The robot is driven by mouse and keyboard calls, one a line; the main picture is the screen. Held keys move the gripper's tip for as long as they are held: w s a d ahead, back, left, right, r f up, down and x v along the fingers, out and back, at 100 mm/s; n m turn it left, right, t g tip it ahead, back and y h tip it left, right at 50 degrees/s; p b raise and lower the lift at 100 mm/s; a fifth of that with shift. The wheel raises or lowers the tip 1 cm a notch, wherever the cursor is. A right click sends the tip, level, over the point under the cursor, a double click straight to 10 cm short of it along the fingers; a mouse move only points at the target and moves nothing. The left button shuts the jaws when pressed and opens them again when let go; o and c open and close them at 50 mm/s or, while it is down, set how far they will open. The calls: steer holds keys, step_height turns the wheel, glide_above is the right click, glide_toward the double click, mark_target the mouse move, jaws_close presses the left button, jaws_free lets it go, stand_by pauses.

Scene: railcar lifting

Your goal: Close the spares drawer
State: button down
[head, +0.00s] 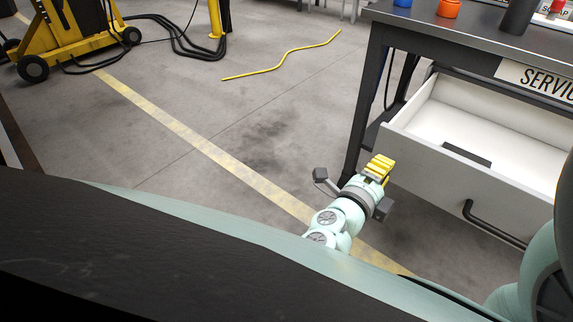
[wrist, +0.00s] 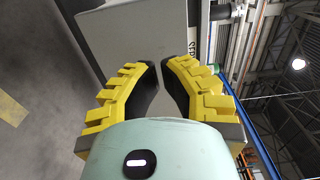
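The spares drawer (head: 425,160) is pulled out from under the bench at the right of the head view, its white inside showing. Its grey front has a dark bar handle (head: 495,224). A dark flat piece (head: 466,154) shows at the front's top edge; I cannot tell whether it lies inside. My gripper (head: 381,166) is near the left end of the drawer front, apart from the handle. In the wrist view, its yellow fingers (wrist: 160,66) are apart with nothing between them. A grey panel (wrist: 140,35), apparently the drawer front, is beyond them.
The bench top (head: 470,30) holds orange, blue and dark items above the drawer. A dark bench leg (head: 361,110) stands left of the drawer. Open floor (head: 240,115) with a yellow line lies to the left. A yellow cable (head: 285,60) and yellow wheeled machine (head: 75,35) are farther back.

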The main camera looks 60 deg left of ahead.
mark_target(399, 150)
steer(key=x, duration=0.6)
steer(key=shift+w, duration=0.35)
